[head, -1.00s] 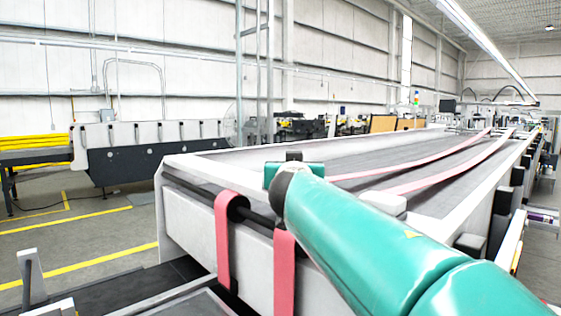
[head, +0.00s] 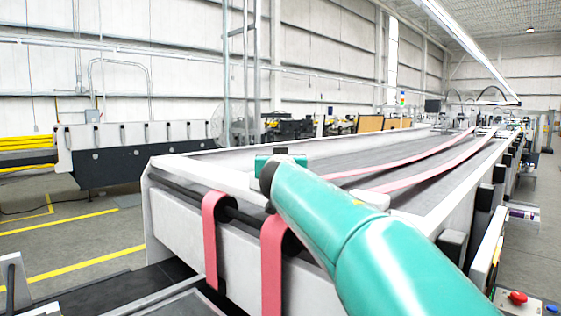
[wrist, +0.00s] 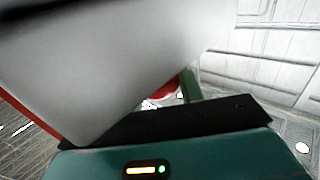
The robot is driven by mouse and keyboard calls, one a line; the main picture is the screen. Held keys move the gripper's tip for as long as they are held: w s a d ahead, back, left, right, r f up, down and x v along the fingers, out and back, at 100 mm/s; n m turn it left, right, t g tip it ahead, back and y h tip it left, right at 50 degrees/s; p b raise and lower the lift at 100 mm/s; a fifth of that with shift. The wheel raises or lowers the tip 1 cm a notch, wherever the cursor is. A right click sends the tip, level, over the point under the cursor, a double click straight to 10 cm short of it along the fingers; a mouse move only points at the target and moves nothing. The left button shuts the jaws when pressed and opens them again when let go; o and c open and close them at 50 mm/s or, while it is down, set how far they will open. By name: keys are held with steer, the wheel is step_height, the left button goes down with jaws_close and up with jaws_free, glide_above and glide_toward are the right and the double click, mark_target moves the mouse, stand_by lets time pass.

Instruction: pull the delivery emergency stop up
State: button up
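A red mushroom button (head: 517,298) sits on a light panel at the lower right of the head view, apart from my arm; whether it is pressed in or up is too small to tell. My teal arm reaches forward over the corner of the machine, and my gripper is hidden or not clear there. In the wrist view, the teal gripper body and dark bar (wrist: 190,122) fill the bottom. A large pale surface (wrist: 110,65) covers the upper left very close to the camera. A small red patch (wrist: 172,87) shows behind it; I cannot tell what it is. The fingertips are largely hidden.
A blue button (head: 550,308) is beside the red one. The long grey delivery machine (head: 200,235) with pink belts (head: 272,270) stands in front of me. Open floor with yellow lines (head: 80,264) is at left; another machine (head: 130,160) stands behind it.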

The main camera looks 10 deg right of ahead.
jaws_close()
steer(key=shift+s+r, duration=0.1)
steer(key=shift+r, duration=0.95)
steer(key=o, duration=0.9)
jaws_free()
steer(key=shift+s, duration=0.1)
steer(key=shift+o, duration=0.4)
steer(key=shift+f, duration=0.15)
steer(key=s+a, duration=0.2)
steer(key=s, duration=1.1)
steer(key=shift+a, duration=0.4)
steer(key=shift+s, duration=0.1)
